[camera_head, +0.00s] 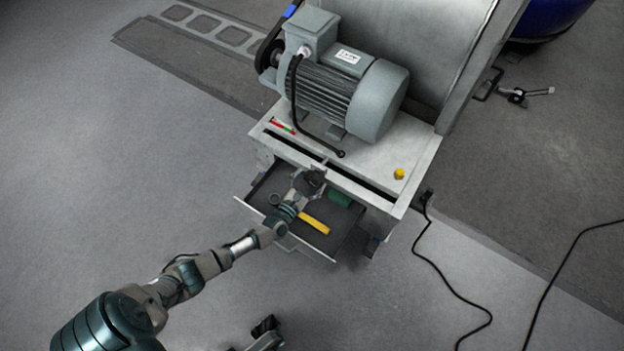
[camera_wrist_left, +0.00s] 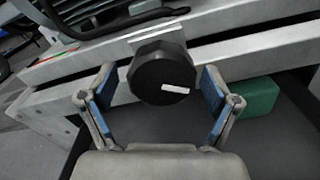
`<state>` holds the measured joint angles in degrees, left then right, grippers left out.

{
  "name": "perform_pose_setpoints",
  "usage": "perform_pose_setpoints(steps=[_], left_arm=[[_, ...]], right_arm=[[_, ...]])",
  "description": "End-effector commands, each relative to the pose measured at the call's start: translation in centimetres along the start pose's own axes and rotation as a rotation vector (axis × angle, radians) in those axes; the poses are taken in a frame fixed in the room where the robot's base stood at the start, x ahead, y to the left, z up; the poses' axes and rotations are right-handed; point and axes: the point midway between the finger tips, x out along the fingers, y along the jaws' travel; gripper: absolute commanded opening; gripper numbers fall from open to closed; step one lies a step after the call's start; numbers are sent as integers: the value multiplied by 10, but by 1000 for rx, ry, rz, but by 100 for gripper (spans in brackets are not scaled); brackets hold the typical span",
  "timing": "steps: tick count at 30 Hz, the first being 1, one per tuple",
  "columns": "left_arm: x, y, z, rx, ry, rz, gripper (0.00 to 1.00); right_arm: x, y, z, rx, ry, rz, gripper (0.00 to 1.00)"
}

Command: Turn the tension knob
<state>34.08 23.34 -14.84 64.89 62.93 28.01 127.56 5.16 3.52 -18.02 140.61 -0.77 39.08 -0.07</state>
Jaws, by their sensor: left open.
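The tension knob (camera_wrist_left: 163,75) is a black, many-sided knob with a white mark on its face, seen large in the left wrist view. It sits at the front of the grey machine bench, below its top edge. My left gripper (camera_wrist_left: 158,97) is open, with one blue-padded finger on each side of the knob; a gap shows at each side. In the head view my left gripper (camera_head: 308,182) is at the bench front above the open drawer and largely covers the knob. A grey and dark part, apparently my right gripper (camera_head: 265,334), is cut off at the bottom edge.
The open drawer (camera_head: 258,203) below holds a yellow tool (camera_head: 315,223) and a green block (camera_head: 340,198). A grey motor (camera_head: 340,90) and a yellow button (camera_head: 399,173) are on the bench top. Black cables (camera_head: 455,281) lie on the floor at right. The left floor is clear.

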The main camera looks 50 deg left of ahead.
Motion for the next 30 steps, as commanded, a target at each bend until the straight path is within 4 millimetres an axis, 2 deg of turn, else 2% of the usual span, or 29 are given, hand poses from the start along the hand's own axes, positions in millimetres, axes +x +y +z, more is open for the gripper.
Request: perform_pose_setpoints(steps=[3,10,11,30], left_arm=[[0,0,0,-1,0,0,88],[0,0,-2,-5,1,-2,31],[0,0,-2,-5,2,-2,28],[-1,0,-5,27,8,-2,28]], right_arm=[[0,0,0,0,1,0,62],[0,0,0,-1,0,-2,62],[0,0,0,-1,0,-2,62],[-1,0,0,0,-3,0,62]])
